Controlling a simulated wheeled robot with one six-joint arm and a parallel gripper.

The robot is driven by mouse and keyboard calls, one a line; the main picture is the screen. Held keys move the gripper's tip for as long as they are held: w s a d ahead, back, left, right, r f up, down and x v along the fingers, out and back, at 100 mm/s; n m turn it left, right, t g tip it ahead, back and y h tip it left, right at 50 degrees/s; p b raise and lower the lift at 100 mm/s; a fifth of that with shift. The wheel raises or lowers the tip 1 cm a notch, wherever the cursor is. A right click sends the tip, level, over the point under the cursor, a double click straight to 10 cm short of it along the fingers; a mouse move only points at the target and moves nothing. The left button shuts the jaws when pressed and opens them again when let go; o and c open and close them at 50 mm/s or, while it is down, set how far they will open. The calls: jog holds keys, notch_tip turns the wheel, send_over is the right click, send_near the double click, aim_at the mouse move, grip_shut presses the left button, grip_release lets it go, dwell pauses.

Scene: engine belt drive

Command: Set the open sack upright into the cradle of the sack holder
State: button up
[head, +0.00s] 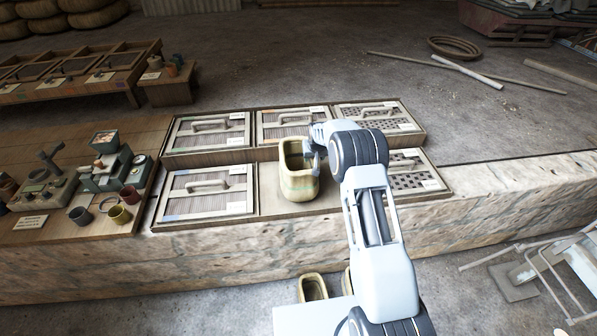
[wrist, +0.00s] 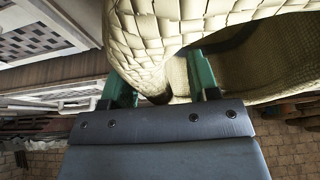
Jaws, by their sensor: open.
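The open sack (head: 298,184), yellowish-green and woven, stands about upright with its mouth up. It is in the front middle bay of a wooden frame (head: 262,203), between lidded panels. No part is clearly recognisable as the sack holder's cradle; the sack may hide it. My gripper (head: 311,150) is at the right side of the sack's rim. In the wrist view the woven sack (wrist: 150,30) is close, and my gripper's green fingers (wrist: 162,85) stand apart with sack wall between them. One finger is at the sack's mouth. The jaws are open; contact is unclear.
Lidded panels with handles (head: 208,187) flank the sack and line the back row. A bench with small machines and cups (head: 110,175) is at left. Another open sack (head: 313,287) is below the stone ledge (head: 220,255). A pale metal frame (head: 550,275) is at lower right.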

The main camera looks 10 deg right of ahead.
jog(key=shift+c, duration=0.3)
jog(key=shift+f, duration=0.1)
grip_shut()
